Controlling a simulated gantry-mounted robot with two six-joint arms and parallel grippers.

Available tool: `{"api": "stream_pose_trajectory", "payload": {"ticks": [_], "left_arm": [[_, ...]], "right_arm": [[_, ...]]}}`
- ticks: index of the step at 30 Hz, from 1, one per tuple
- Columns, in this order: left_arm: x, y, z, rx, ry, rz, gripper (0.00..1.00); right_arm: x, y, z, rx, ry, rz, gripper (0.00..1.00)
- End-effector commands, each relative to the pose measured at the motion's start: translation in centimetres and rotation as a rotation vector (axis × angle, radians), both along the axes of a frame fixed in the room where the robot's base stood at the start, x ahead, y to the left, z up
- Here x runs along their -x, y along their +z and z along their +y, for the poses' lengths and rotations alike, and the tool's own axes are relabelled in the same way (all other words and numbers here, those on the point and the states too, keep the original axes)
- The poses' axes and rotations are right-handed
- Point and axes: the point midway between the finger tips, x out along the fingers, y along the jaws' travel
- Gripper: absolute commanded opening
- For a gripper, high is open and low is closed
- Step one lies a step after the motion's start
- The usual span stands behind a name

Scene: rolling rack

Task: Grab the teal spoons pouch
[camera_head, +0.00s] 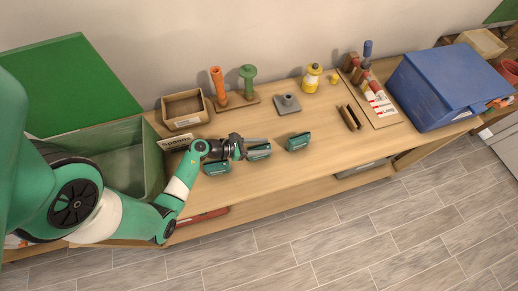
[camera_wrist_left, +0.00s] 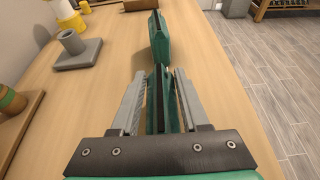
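Three teal pouches stand in a slanting row near the front edge of the wooden top: a left one (camera_head: 217,168), a middle one (camera_head: 262,153) and a right one (camera_head: 298,142). I cannot read which holds spoons. My left gripper (camera_head: 258,144) is low over the middle pouch. In the left wrist view the gripper (camera_wrist_left: 158,78) has its fingers apart, one on each side of the middle pouch (camera_wrist_left: 159,100), with small gaps seeming to remain. The right pouch (camera_wrist_left: 157,42) stands straight beyond the fingertips. My right gripper is not in view.
A grey stand (camera_head: 287,104), a yellow bottle (camera_head: 312,78) and a cardboard box (camera_head: 185,109) are behind. A green bin (camera_head: 152,150) is at left, a blue box (camera_head: 437,87) at right. Clear top lies right of the pouches.

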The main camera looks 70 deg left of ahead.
Motion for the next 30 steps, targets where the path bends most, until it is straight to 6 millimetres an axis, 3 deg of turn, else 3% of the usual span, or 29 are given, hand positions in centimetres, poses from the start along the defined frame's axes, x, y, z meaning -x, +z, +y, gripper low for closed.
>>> {"api": "stream_pose_trajectory", "payload": {"ticks": [1,5,19,23,30], "left_arm": [[0.0,0.0,0.0,0.000,0.000,0.000,0.22],[0.0,0.0,0.0,0.000,0.000,0.000,0.00],[0.0,0.9,0.0,-0.002,-0.001,-0.002,0.00],[0.0,3.2,0.0,-0.004,-0.001,-0.003,0.00],[2.6,9.6,-4.4,-0.002,-0.003,-0.001,0.00]], "right_arm": [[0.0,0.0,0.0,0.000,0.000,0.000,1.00],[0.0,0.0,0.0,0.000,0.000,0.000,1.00],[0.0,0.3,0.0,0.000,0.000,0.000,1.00],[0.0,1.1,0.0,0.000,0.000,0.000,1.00],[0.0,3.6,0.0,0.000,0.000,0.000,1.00]]}}
